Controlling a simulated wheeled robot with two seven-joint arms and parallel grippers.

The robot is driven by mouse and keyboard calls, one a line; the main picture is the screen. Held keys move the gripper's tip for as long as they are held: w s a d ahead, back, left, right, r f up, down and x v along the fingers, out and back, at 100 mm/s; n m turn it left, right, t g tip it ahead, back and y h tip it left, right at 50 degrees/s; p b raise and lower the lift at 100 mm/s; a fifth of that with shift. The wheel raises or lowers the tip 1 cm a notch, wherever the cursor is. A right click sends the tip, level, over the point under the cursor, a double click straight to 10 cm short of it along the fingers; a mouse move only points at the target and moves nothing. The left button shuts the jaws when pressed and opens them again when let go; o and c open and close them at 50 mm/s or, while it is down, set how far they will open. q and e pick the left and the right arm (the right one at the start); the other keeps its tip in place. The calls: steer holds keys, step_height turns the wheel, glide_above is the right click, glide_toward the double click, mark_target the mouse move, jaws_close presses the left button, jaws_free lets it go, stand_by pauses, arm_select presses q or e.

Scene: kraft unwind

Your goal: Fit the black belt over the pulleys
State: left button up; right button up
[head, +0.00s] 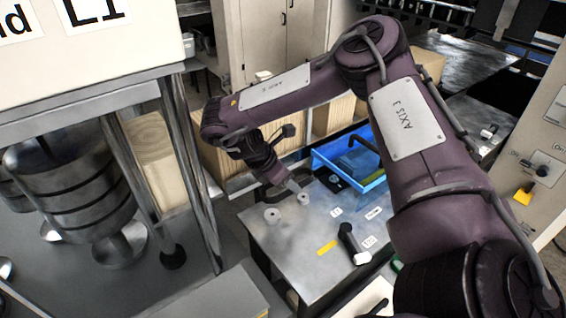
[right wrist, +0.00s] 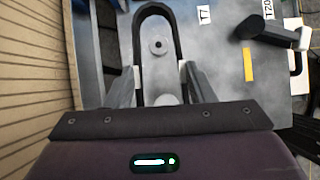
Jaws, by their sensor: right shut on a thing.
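The black belt (right wrist: 138,32) shows in the right wrist view as a long loop reaching away from my right gripper (right wrist: 158,85). The gripper's fingers are shut on the near part of the loop. A grey pulley with a dark centre (right wrist: 157,47) appears inside the loop's far end. A paler round piece (right wrist: 165,99) shows between the fingers. I cannot tell whether the belt is seated or held above. In the head view my right gripper (head: 292,186) is low over the metal table, beside two pulleys (head: 272,215) (head: 303,199). My left gripper is out of view.
A blue tray (head: 375,182) stands behind on the metal table (head: 285,248). A black-handled tool (head: 352,243), a yellow strip (head: 327,247) and small labels lie in front of it. A ribbed tan box (right wrist: 35,60) borders the left side.

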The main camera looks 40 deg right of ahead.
steer(key=shift+f, duration=3.2)
steer(key=shift+f+b, duration=0.4)
steer(key=shift+f, duration=0.55)
steer(key=shift+f, duration=0.3)
steer(key=o, duration=1.1)
steer(key=shift+c, duration=0.2)
steer(key=shift+d+r, duration=0.1)
